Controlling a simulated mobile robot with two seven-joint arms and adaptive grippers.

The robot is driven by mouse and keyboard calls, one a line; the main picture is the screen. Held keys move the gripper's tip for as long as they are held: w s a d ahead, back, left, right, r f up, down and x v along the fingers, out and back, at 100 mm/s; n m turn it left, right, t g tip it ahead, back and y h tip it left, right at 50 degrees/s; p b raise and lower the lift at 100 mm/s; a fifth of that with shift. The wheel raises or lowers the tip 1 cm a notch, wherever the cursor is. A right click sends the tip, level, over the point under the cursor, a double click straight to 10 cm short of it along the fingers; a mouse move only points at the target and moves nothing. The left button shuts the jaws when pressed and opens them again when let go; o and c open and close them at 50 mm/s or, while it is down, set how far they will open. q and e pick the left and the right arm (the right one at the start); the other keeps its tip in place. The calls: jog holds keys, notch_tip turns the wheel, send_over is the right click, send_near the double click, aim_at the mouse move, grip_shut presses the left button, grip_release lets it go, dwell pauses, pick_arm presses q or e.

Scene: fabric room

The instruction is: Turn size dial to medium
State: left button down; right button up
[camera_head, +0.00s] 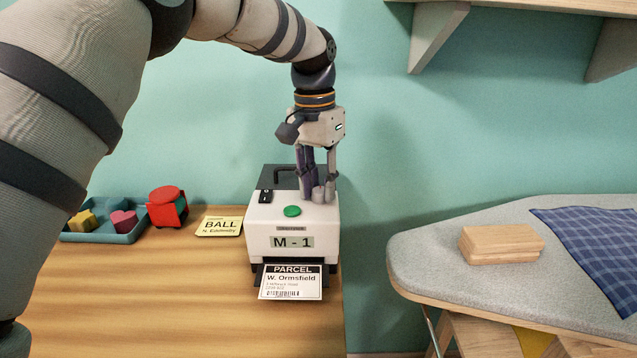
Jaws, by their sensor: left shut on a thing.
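A white label printer (260,228) with a dark back part stands at the right end of the wooden table. Its front plate (292,242) reads "M - 1". A green button (292,211) and a small black switch (265,196) are on its top. A small grey dial (319,194) sits at the top right. My left gripper (318,190) comes down from above and is shut on the dial. The fingers partly hide the dial, so its setting cannot be read there. A printed label (290,282) reading "PARCEL, W. Ormsfield" sticks out at the front. My right gripper is not in view.
A yellow card (219,226) reading "BALL" lies left of the printer. Farther left are a red object (167,207) and a blue tray (122,236) with yellow and pink blocks. An ironing board (420,258) with a wooden block (501,244) and blue cloth (600,245) stands right.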

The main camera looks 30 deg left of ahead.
aim_at(316, 189)
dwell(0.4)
pick_arm(q)
jog(key=c, duration=1.3)
grip_release()
notch_tip(316, 189, up, 12)
jog(key=shift+a, duration=0.35)
jog(key=shift+w, duration=0.1)
